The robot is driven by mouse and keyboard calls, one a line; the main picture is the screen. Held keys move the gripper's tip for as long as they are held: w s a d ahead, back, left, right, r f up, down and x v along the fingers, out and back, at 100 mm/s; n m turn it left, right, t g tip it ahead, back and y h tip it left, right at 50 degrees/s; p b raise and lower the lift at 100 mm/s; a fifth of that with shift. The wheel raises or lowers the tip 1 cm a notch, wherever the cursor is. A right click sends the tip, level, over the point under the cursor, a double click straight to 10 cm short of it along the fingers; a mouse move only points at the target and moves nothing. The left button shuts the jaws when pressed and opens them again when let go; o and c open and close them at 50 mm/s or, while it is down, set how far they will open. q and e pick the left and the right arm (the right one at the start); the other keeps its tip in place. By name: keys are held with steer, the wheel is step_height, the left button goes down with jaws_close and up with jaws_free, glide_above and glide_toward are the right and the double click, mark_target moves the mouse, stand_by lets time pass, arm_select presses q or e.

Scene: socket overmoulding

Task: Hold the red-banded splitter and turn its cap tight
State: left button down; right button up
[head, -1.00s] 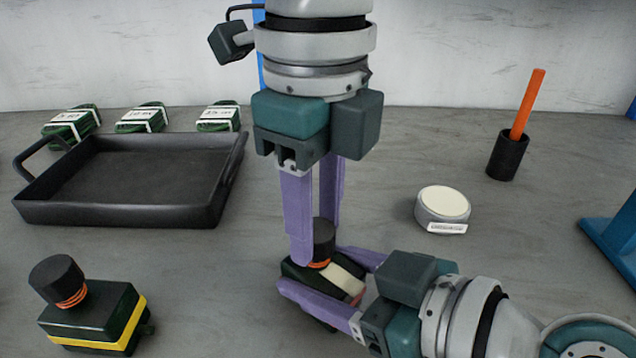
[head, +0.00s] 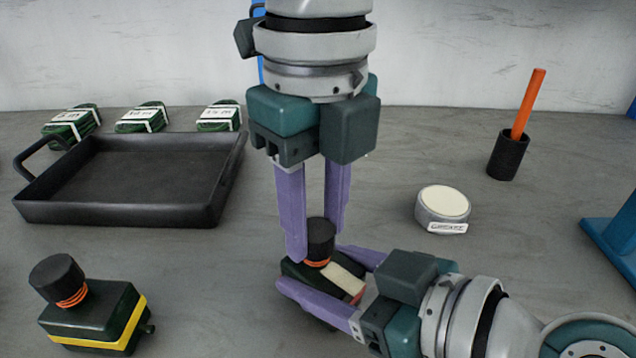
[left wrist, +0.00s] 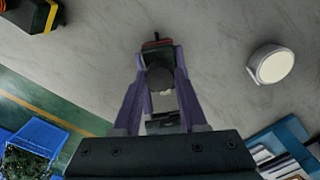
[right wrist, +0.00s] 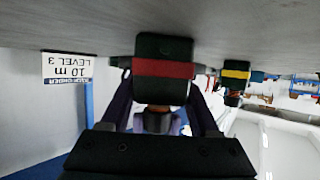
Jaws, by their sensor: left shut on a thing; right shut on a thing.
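The red-banded splitter (right wrist: 163,69) is a dark green block with a red band, shown in the right wrist view. In the head view it is largely hidden between the fingers of my right gripper (head: 322,279), which is shut on its body from the right. Its black cap (head: 320,238) points up, with orange rings just below it. My left gripper (head: 311,238) reaches down from above and is shut on the cap. In the left wrist view the cap (left wrist: 159,78) shows between the purple fingers.
A yellow-banded splitter (head: 95,315) with a black cap stands at the front left. A black tray (head: 120,213) lies behind it, with several green bundles (head: 143,119) beyond. A round tin (head: 443,206) and a black cup (head: 508,156) with an orange stick stand at the right.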

mark_target(316, 229)
arm_select(q)
steer(key=m, duration=0.4)
steer(key=shift+r+m, duration=0.1)
steer(key=shift+m, duration=0.2)
steer(key=m, duration=0.4)
steer(key=shift+d+m, duration=0.1)
steer(key=shift+m, duration=0.2)
steer(key=m, duration=0.4)
steer(key=shift+m, duration=0.3)
steer(key=m, duration=0.4)
steer(key=shift+m, duration=0.4)
steer(key=shift+w, duration=0.15)
steer(key=c, duration=0.8)
jaws_free()
steer(key=shift+r, duration=0.1)
steer(key=shift+c, duration=0.2)
steer(key=o, duration=0.4)
step_height(316, 229, up, 12)
